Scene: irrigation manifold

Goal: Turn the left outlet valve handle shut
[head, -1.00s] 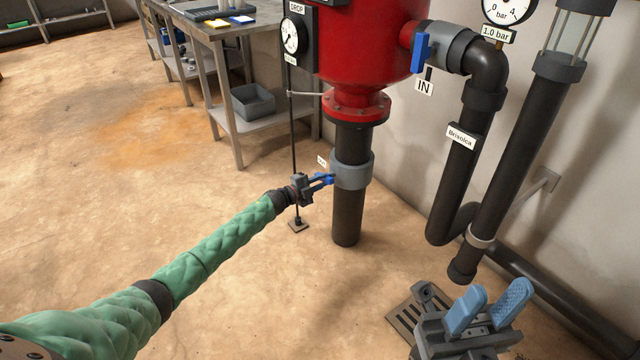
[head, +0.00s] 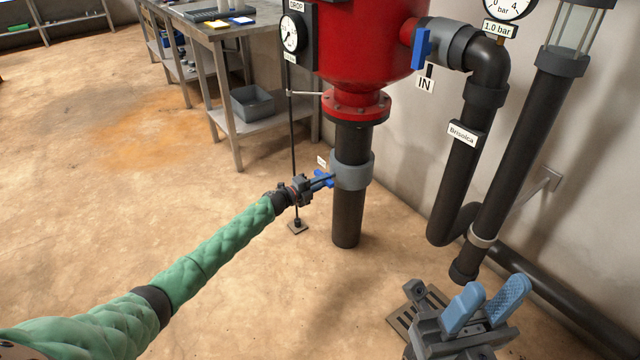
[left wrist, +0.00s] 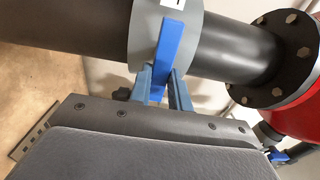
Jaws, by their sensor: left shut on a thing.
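The valve with the blue handle (head: 322,178) is a grey collar (head: 352,170) on the dark vertical pipe under the red tank. My left gripper (head: 312,184) is shut on this handle, to the left of the collar. In the left wrist view the blue handle (left wrist: 165,55) passes between the blue fingers of my left gripper (left wrist: 163,90) and appears roughly crosswise to the pipe. The small label beside the valve is too small to read. My right gripper (head: 486,305) is at the lower right, with a gap between its blue fingers and nothing in it.
The red tank (head: 365,45) stands above the valve. Another blue handle (head: 421,49) is on the inlet pipe marked IN. Dark pipes (head: 460,160) run along the wall at right. A bench (head: 230,80) stands behind. The floor at left is clear.

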